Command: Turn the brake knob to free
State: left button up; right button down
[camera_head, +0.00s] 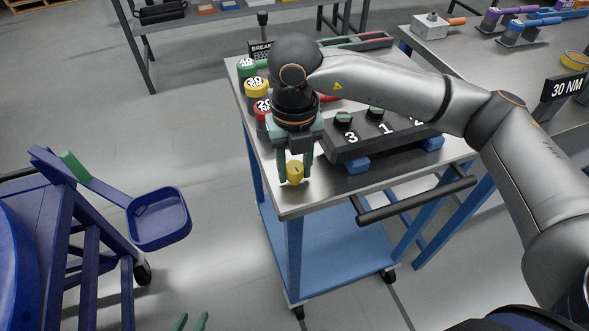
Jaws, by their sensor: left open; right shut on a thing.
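My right gripper (295,174) is over the near left corner of the steel-topped cart. Its green fingers point down and are shut on a small yellow piece (295,170), close to the cart top; I cannot tell whether it touches the top. My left gripper (190,323) shows only as two green fingertips at the bottom edge, apart and with nothing seen between them. I cannot make out a brake knob or its free mark in this view.
The cart (315,199) carries a dark block (400,140) with numbered places and several coloured weights, one a yellow weight (256,87). The floor between is clear.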

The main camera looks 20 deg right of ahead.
aim_at(295, 166)
pick_arm(q)
jog(key=shift+w+f, duration=0.1)
jog(key=shift+w, duration=0.25)
pick_arm(e)
jog(key=shift+m, duration=0.8)
pick_arm(q)
jog(key=shift+d, duration=0.1)
jog(key=shift+s, duration=0.15)
pick_arm(e)
jog(key=shift+c, duration=2.3)
grip_release()
notch_tip(295, 166, up, 13)
jog(key=shift+f, duration=0.2)
pick_arm(q)
jog(key=shift+s, duration=0.1)
pick_arm(e)
jog(key=shift+f, duration=0.1)
